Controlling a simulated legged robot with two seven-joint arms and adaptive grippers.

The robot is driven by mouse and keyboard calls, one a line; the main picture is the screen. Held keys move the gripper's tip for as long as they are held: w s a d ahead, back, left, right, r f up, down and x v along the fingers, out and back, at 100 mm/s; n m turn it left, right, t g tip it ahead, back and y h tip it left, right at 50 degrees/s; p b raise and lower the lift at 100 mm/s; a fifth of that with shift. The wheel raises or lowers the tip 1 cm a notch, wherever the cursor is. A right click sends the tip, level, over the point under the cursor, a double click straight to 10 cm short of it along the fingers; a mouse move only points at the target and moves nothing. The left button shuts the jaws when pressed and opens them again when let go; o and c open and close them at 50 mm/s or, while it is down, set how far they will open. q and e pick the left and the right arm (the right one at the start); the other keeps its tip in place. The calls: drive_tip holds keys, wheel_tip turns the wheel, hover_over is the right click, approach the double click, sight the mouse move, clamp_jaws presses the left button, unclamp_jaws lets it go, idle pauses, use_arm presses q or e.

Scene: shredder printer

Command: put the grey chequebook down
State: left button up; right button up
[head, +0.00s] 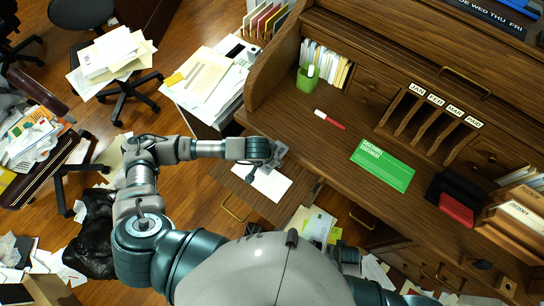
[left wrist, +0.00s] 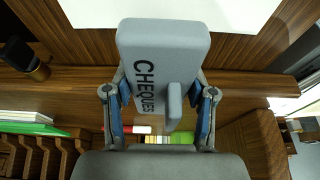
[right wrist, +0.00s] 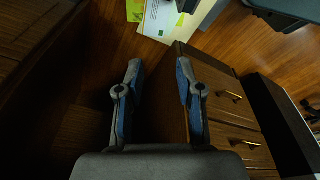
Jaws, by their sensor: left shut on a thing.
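The grey chequebook (left wrist: 165,50), lettered "CHEQUES", sits between the blue-padded fingers of my left gripper (left wrist: 165,100) in the left wrist view. The fingers are shut on its sides. In the head view my left gripper (head: 272,160) is over the left front of the wooden desk (head: 300,150), just above a white sheet (head: 268,184). The chequebook is mostly hidden by the gripper there, and I cannot tell whether it touches the desk. My right gripper (right wrist: 159,75) is open and empty, low beside the desk drawers (right wrist: 215,100).
A green statement booklet (head: 383,165), a red marker (head: 329,120) and a green cup (head: 308,78) are on the desk. Black and red books (head: 457,208) stand at the right. Paper sorters line the back. The desktop around the marker is clear.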

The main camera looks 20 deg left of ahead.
use_arm(q)
drive_tip(key=shift+a+f, duration=0.25)
drive_tip(key=shift+a, duration=0.55)
drive_tip(key=o, duration=1.2)
drive_tip(key=shift+d, duration=0.1)
drive_tip(key=shift+o, duration=0.4)
drive_tip(key=shift+d, duration=0.55)
drive_tip(key=shift+r, duration=0.15)
drive_tip(key=shift+s+a+r+p, duration=0.1)
drive_tip(key=shift+a+r+p, duration=0.2)
drive_tip(key=shift+r, duration=0.25)
drive_tip(key=shift+a+r+p, duration=0.2)
drive_tip(key=shift+r+p, duration=0.15)
drive_tip(key=shift+r, duration=0.2)
drive_tip(key=d+v, duration=0.1)
drive_tip(key=v, duration=0.9)
drive_tip(key=shift+s+a+r, duration=0.25)
drive_tip(key=shift+a+r, duration=0.05)
drive_tip(key=shift+a, duration=0.15)
use_arm(e)
drive_tip(key=f, duration=0.1)
drive_tip(key=s+f, duration=0.1)
drive_tip(key=f, duration=0.1)
drive_tip(key=shift+s+a+f, duration=0.25)
drive_tip(key=shift+f, duration=0.1)
